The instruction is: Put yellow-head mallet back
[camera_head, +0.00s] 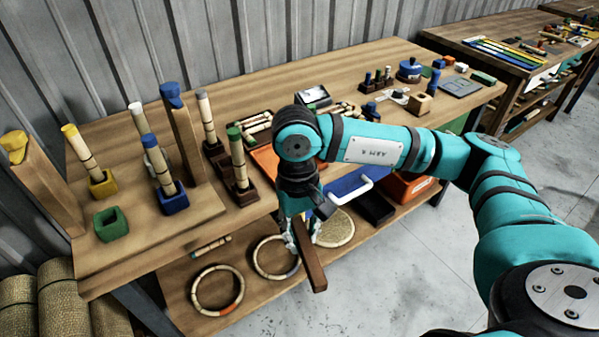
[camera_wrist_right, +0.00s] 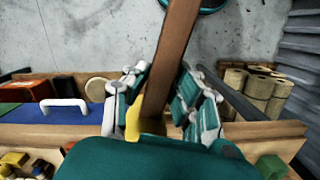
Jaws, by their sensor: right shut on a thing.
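My right gripper (camera_head: 300,235) hangs over the front edge of the workbench and is shut on a long brown wooden bar, taken as the handle of the yellow-head mallet (camera_head: 312,265). The handle slants down toward the camera. In the right wrist view the handle (camera_wrist_right: 168,60) runs up between the fingers (camera_wrist_right: 160,105), and a yellow part (camera_wrist_right: 133,120) shows beside it at the gripper. In the head view the mallet's head is hidden behind my gripper and arm. My left gripper is not in view.
On the bench (camera_head: 145,258) at left stand a yellow-topped post (camera_head: 40,175), a blue-topped post (camera_head: 183,130), bamboo pieces in coloured holders and an empty green holder (camera_head: 111,223). Rattan rings (camera_head: 217,290) lie on the lower shelf. Rattan rolls (camera_head: 62,300) stand at lower left. The floor in front is clear.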

